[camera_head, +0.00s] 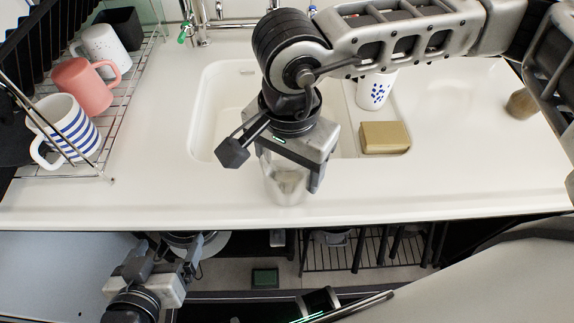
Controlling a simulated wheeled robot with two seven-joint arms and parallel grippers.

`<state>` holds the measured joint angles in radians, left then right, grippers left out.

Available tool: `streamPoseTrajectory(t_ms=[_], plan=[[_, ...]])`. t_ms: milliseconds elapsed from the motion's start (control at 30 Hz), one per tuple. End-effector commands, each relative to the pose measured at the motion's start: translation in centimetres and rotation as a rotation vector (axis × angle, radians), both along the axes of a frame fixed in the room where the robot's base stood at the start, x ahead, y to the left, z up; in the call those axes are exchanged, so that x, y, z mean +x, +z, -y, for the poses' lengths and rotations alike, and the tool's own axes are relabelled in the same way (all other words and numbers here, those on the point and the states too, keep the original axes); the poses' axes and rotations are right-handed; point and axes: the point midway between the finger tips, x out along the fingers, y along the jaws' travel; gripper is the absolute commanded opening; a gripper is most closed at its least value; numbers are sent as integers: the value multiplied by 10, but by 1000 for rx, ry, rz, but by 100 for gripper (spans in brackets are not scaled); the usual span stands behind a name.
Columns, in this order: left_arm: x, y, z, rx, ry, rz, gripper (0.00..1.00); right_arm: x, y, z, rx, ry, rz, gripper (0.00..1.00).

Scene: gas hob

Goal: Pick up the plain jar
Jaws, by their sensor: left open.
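A clear, plain-looking jar (286,189) stands near the front edge of the white counter, at the middle of the view. My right gripper (284,172) comes in from the right and is over the jar's upper part, hiding its rim. One finger shows at the jar's right side; whether the fingers touch the glass cannot be made out. My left gripper (172,250) is open and empty at the lower left, below the counter's front edge and well apart from the jar.
A white sink (212,110) lies behind the jar. A blue-dotted white cup (375,92) and a tan sponge-like block (385,138) are right of it. A wire rack (117,118) holds striped (66,128), pink (82,84) and speckled mugs (101,47). The right counter is mostly clear.

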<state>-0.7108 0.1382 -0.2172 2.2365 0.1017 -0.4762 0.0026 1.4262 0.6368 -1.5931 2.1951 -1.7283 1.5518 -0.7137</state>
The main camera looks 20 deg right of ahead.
Motion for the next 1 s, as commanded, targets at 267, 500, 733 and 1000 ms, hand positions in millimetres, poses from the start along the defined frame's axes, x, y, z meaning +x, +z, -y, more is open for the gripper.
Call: streamPoseTrajectory(t_ms=[267, 500, 733, 1000], plan=[[1, 0, 0, 1, 0, 1, 89, 0, 1, 0, 1, 0, 1, 39], [1, 0, 0, 1, 1, 2, 89, 1, 8, -1, 3, 0, 2, 39], [1, 0, 0, 2, 0, 7, 89, -13, 49, -1, 4, 6, 6, 39], [2, 0, 0, 0, 0, 9, 89, -76, 102, 1, 0, 10, 6, 39]])
